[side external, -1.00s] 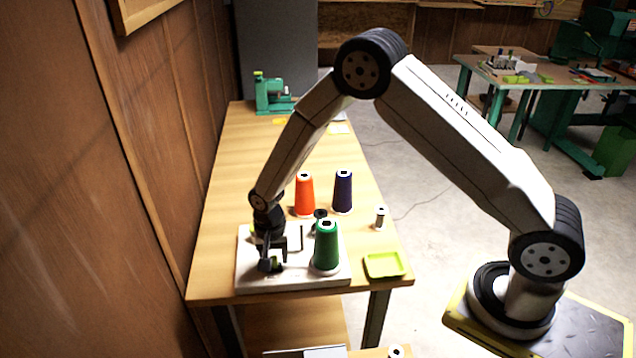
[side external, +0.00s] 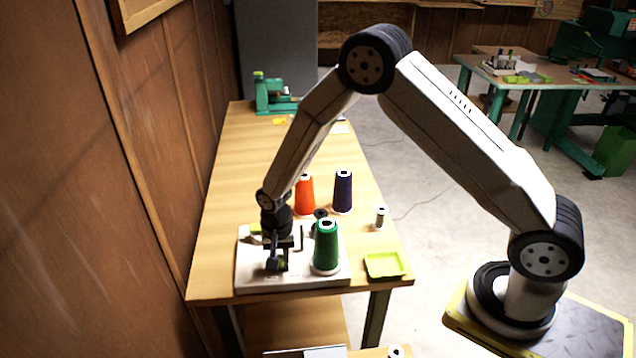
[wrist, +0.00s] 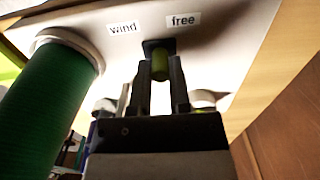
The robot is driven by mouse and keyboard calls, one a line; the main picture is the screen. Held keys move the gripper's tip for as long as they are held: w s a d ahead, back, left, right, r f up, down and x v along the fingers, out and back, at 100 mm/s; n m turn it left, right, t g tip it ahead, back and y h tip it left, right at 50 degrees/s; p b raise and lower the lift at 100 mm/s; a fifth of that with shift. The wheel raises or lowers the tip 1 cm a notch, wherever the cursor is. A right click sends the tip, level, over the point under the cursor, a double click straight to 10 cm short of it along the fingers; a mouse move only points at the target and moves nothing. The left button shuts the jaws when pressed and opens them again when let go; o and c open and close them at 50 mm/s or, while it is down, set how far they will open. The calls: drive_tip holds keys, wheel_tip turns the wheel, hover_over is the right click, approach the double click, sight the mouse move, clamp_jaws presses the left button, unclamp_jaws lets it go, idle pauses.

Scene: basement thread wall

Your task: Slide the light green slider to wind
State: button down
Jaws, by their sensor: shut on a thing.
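The light green slider (wrist: 159,62) is a small upright knob in the wrist view. It stands between my gripper's two dark fingers (wrist: 160,75), which are shut on it. Behind it, on the white base (wrist: 218,40), are a "wind" label (wrist: 123,28) to the left and a "free" label (wrist: 183,20) to the right. The slider is between the two labels, about midway. In the side view my gripper (side external: 277,264) is low over the front of the white base (side external: 251,277) and mostly hides the slider.
A large green thread cone (side external: 326,245) stands close to the right of my gripper. Orange (side external: 305,194) and dark purple (side external: 343,192) cones stand behind. A small spool (side external: 381,217) and a light green tray (side external: 384,265) are at the right. The table's left side is mostly clear.

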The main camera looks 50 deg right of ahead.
drive_tip(key=shift+s+d, duration=0.7)
drive_tip(key=c, duration=0.6)
unclamp_jaws()
drive_tip(key=shift+o, duration=0.2)
drive_tip(key=shift+r, duration=0.1)
drive_tip(key=shift+r, duration=2.95)
drive_tip(key=shift+r, duration=0.1)
drive_tip(key=shift+r, duration=1.9)
